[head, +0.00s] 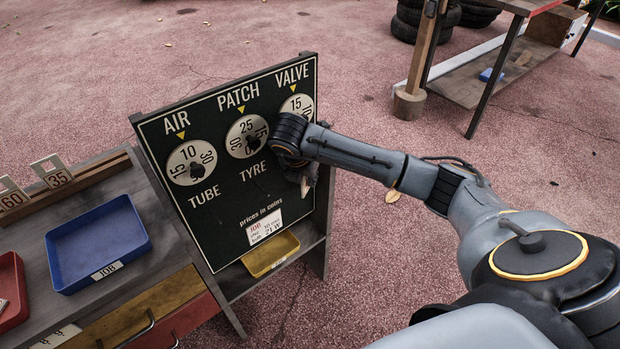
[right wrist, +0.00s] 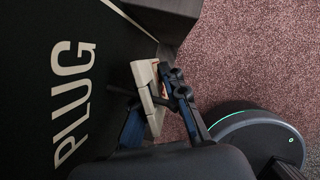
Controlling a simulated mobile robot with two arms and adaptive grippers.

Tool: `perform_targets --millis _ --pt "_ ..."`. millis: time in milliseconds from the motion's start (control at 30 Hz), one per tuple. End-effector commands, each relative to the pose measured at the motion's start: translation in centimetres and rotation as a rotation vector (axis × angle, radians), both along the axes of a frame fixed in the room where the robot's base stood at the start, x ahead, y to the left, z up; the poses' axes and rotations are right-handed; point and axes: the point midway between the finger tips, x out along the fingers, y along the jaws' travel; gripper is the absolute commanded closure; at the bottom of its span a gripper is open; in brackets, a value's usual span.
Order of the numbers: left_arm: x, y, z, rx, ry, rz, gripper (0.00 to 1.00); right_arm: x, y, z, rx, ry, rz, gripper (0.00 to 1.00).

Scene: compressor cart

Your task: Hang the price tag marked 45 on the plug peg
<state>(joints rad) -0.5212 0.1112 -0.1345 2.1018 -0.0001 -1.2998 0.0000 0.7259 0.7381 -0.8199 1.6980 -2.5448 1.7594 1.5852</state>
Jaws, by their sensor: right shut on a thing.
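My right gripper (head: 300,175) is at the right side of the black price board (head: 235,178), below the VALVE dial. In the right wrist view its fingers (right wrist: 158,110) are shut on a cream price tag (right wrist: 143,80), seen nearly edge-on, so its number cannot be read. The word PLUG (right wrist: 75,95) shows large on the board beside the tag. A thin dark peg (right wrist: 120,91) stands out from the board towards the tag. I cannot tell whether the tag's opening is around the peg. My left gripper is not in view.
Tags marked 60 (head: 12,197) and 35 (head: 55,175) stand in a wooden rack at the left. A blue JOB tray (head: 95,245) and a red tray (head: 12,290) sit on the bench. A yellow tray (head: 270,255) lies under the board.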

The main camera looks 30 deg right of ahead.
Motion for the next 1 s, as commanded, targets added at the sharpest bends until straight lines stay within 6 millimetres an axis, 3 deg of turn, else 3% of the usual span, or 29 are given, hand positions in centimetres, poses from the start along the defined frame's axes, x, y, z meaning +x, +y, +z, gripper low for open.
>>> perform_targets --millis 33,400,433,567,833,1000 --pt "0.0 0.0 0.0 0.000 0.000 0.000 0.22 0.7 0.5 0.4 0.012 -0.027 0.011 1.00" --pt "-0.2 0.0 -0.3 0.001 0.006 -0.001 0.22 0.7 0.6 0.4 0.014 -0.026 0.012 1.00" --pt "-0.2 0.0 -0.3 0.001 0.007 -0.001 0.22 0.7 0.6 0.4 0.014 -0.026 0.013 0.85" --pt "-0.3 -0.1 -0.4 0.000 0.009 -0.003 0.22 0.7 0.6 0.3 0.014 -0.024 0.013 0.59" --pt "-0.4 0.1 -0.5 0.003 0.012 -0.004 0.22 0.5 0.6 0.3 0.013 -0.019 0.012 0.59" --pt "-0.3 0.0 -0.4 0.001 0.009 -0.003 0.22 0.2 1.4 1.8 0.015 -0.028 0.018 0.59"
